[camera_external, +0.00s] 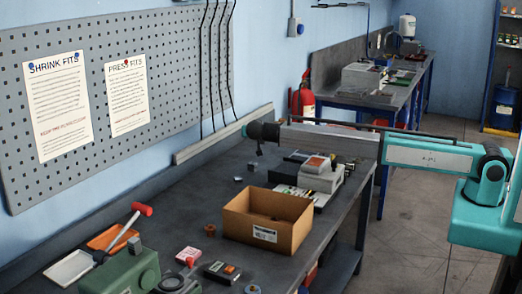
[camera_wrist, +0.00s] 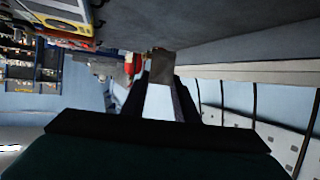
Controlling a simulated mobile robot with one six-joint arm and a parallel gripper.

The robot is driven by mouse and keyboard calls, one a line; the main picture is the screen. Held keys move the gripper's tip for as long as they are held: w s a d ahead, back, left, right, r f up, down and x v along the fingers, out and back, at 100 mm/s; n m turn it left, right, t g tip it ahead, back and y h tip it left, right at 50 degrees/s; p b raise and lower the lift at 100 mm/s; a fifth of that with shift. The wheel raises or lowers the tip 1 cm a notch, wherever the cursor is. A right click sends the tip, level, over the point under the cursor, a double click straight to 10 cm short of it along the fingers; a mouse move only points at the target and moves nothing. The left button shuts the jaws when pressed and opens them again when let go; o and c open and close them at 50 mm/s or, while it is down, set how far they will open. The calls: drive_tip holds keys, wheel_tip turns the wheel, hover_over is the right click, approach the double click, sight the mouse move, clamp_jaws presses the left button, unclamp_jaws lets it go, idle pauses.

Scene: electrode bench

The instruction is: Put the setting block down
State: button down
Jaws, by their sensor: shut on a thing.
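My gripper (camera_wrist: 160,78) is shut on a small grey-brown block, which I take to be the setting block (camera_wrist: 161,67). The block sits between the dark fingertips in the wrist view. In the external view, my gripper (camera_external: 258,132) is a dark shape at the left end of my outstretched arm, above the back of the bench (camera_external: 190,215). The held block is too small to make out there. A gap shows between my gripper and the bench top.
An open cardboard box (camera_external: 266,235) stands mid-bench. A grey instrument (camera_external: 312,172) stands below my forearm. Small metal pieces (camera_external: 252,166) lie near the back. A red-headed mallet (camera_external: 125,228), trays and a green machine (camera_external: 122,272) are at front left. Bare bench lies left of the box.

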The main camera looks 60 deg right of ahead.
drive_tip(key=shift+f+p, duration=1.05)
drive_tip(key=shift+f, duration=1.95)
drive_tip(key=shift+f, duration=0.1)
drive_tip(key=shift+f+p, duration=0.7)
drive_tip(key=shift+f, duration=1.1)
drive_tip(key=shift+f, duration=0.1)
drive_tip(key=c, duration=1.4)
unclamp_jaws()
